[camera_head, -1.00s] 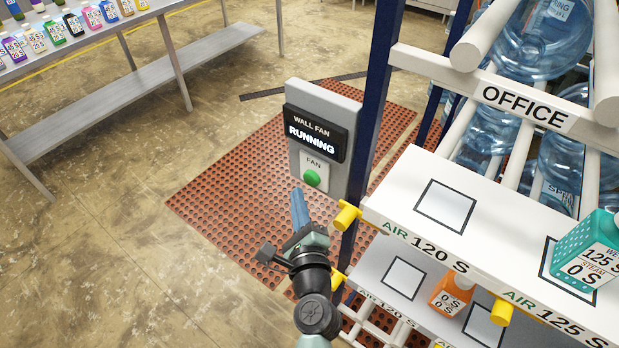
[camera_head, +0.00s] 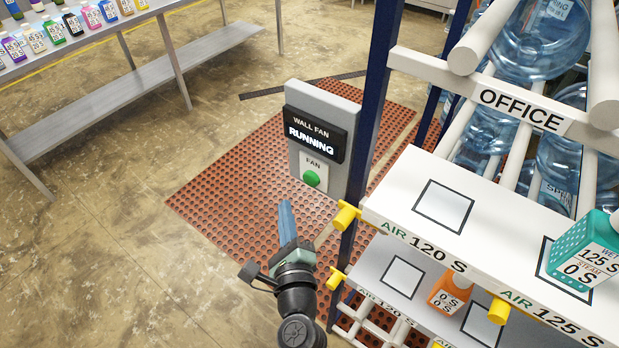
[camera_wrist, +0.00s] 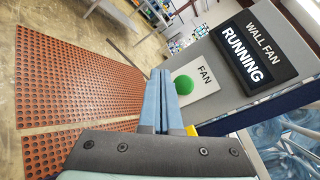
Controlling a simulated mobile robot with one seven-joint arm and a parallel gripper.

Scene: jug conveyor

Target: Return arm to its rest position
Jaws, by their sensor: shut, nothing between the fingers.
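My gripper (camera_head: 286,208) is shut and empty, its blue fingers together, in front of and below the fan panel in the head view. It also shows in the wrist view (camera_wrist: 161,74). The grey wall fan panel (camera_head: 348,98) has a dark display (camera_head: 314,134) reading "WALL FAN RUNNING" and a green button (camera_head: 312,178) under the label "FAN". The button also shows in the wrist view (camera_wrist: 184,85). In the head view the fingertips are apart from the button, with a gap below it.
A white shelf (camera_head: 400,190) on a blue-post rack stands at the right, with a teal jug (camera_head: 583,250), an orange jug (camera_head: 449,294) and yellow pegs (camera_head: 345,216). Water bottles (camera_head: 540,40) lie above. A bench (camera_head: 130,100) with several small bottles is far left. The floor between is open.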

